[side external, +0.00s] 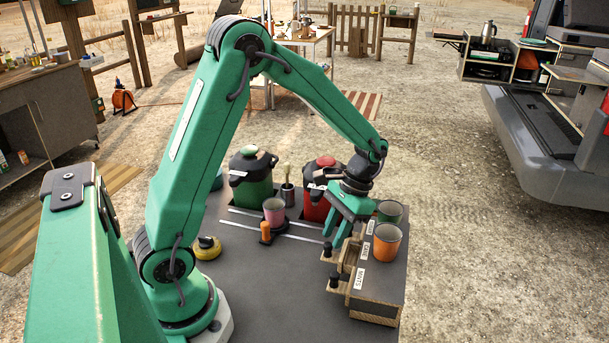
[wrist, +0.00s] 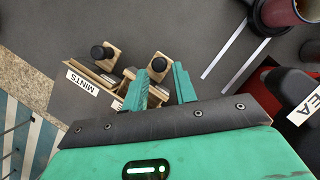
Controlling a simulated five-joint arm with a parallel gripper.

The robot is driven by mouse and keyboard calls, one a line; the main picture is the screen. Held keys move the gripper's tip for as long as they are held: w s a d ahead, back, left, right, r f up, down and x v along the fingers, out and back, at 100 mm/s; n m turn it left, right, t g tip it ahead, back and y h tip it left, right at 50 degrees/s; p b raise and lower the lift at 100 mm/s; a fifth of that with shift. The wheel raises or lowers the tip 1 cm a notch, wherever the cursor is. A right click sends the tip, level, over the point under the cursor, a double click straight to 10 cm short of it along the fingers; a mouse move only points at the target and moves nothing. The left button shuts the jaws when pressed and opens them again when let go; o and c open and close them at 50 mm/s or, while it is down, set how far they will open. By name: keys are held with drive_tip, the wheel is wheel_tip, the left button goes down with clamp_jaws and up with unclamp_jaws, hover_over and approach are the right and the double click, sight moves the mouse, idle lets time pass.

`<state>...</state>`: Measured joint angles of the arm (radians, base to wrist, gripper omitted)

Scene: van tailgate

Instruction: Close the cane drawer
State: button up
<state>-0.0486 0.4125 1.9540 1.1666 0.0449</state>
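A small drawer unit (side external: 385,281) with a dark top stands at the right edge of the grey table. Its labels include MINTS and CANE (side external: 365,251). The cane drawer (side external: 349,254) seems to stick out toward the left; its exact opening is hard to judge. A dark round knob (wrist: 157,65) on a wooden front shows just beyond my fingertips, probably the cane drawer's. My gripper (side external: 337,236) points down at the drawer fronts. In the wrist view its two green fingers (wrist: 163,77) are apart, with nothing between them. The fingers and palm hide part of the unit.
The mints drawer knob (wrist: 103,52) is close beside. An orange cup (side external: 387,243) and a green cup (side external: 390,211) stand on the unit. Red (side external: 317,205) and green (side external: 251,183) canisters and a pink cup (side external: 274,211) stand behind. The table's front middle is clear.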

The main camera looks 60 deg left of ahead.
sight(328, 244)
drive_tip(key=shift+v, duration=2.3)
drive_tip(key=shift+o, duration=1.3)
drive_tip(key=shift+s+d+r+m+t, duration=0.1)
drive_tip(key=shift+s+r+m+t, duration=0.1)
drive_tip(key=shift+s+m+t, duration=0.85)
drive_tip(key=shift+s+d+r+m+t, duration=0.15)
drive_tip(key=shift+s+m+t, duration=0.65)
drive_tip(key=shift+t, duration=0.45)
drive_tip(key=shift+f, duration=0.15)
drive_tip(key=shift+a+f, duration=0.15)
drive_tip(key=shift+f, duration=3.65)
clamp_jaws()
